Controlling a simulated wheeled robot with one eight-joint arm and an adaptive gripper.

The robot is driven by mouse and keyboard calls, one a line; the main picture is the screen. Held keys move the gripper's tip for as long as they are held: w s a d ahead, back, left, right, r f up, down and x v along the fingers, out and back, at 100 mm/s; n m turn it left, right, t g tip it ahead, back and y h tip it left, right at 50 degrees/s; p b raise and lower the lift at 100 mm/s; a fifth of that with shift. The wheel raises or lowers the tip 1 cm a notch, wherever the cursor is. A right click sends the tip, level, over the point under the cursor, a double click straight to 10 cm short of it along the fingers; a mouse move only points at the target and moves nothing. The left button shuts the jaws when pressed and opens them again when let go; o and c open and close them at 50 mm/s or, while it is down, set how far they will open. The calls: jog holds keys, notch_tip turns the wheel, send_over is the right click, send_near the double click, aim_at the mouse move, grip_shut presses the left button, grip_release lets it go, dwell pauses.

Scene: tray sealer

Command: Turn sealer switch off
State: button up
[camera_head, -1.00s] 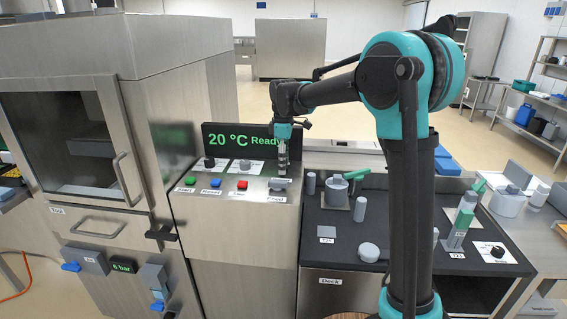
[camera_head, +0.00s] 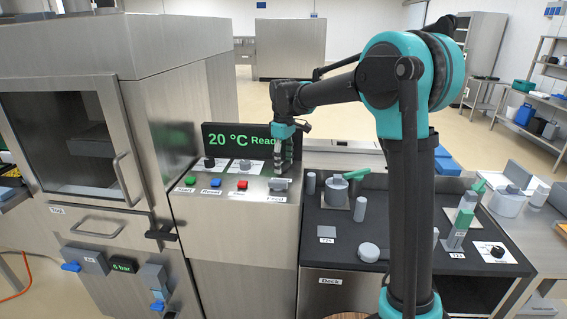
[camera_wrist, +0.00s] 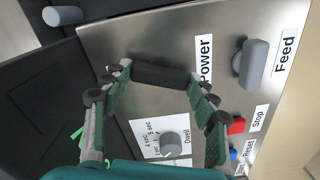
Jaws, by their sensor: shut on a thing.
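The sealer's power switch (camera_wrist: 165,73) is a dark bar on the metal panel, beside the label "Power" in the wrist view. My gripper (camera_wrist: 160,84) has its two fingertips at the bar's two ends and is shut on it. In the head view my gripper (camera_head: 284,168) reaches down to the back right of the panel (camera_head: 240,207) and hides the switch. The display (camera_head: 236,141) reads 20 °C and "Ready", its last letter covered by my wrist.
The grey Feed lever (camera_wrist: 253,63) stands close by the switch. A red button (camera_wrist: 236,126) and blue button (camera_wrist: 233,154) are nearby. The Dwell knob (camera_wrist: 174,144) lies between my fingers in the picture. The black deck (camera_head: 340,250) holds several grey parts to the right.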

aim_at(283, 164)
jog(key=m, duration=1.3)
jog(key=shift+m, duration=0.4)
dwell(0.3)
jog(key=o, duration=1.2)
jog(key=shift+c, duration=0.2)
notch_tip(283, 164, up, 12)
